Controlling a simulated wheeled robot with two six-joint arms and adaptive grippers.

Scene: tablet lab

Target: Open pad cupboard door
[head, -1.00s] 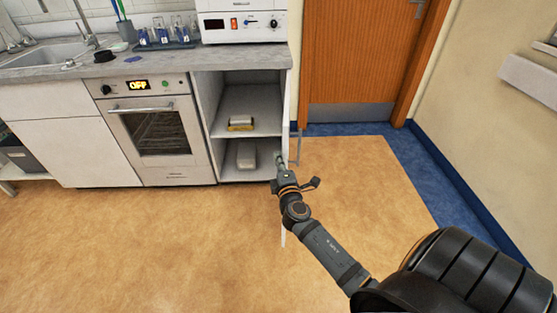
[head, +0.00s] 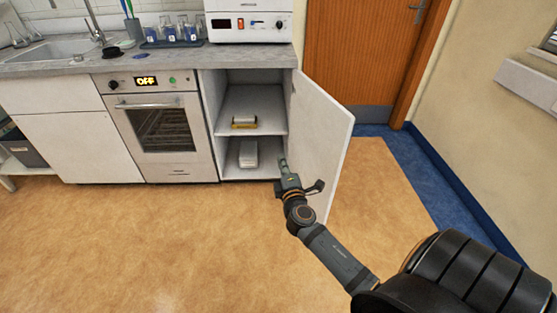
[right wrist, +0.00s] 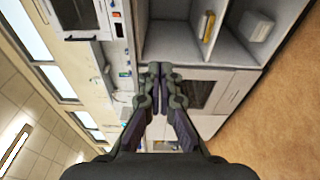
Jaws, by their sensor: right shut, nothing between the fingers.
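The pad cupboard (head: 252,107) stands open under the counter, right of the oven. Its white door (head: 321,135) is swung well out to the right, hinged at the cupboard's right side. A yellow-wrapped pack (head: 244,122) lies on the middle shelf and a white pack (head: 248,153) at the bottom. My right gripper (head: 283,163) is in front of the opening, on the inner side of the door. Whether it touches the door I cannot tell. In the right wrist view its fingers (right wrist: 160,72) are together and empty. My left gripper is not in view.
An oven (head: 160,130) stands left of the cupboard. A white device (head: 249,22) and a rack of blue-filled glasses (head: 173,41) stand on the counter. A wooden door (head: 362,50) is behind the cupboard door. The floor (head: 150,235) in front is clear.

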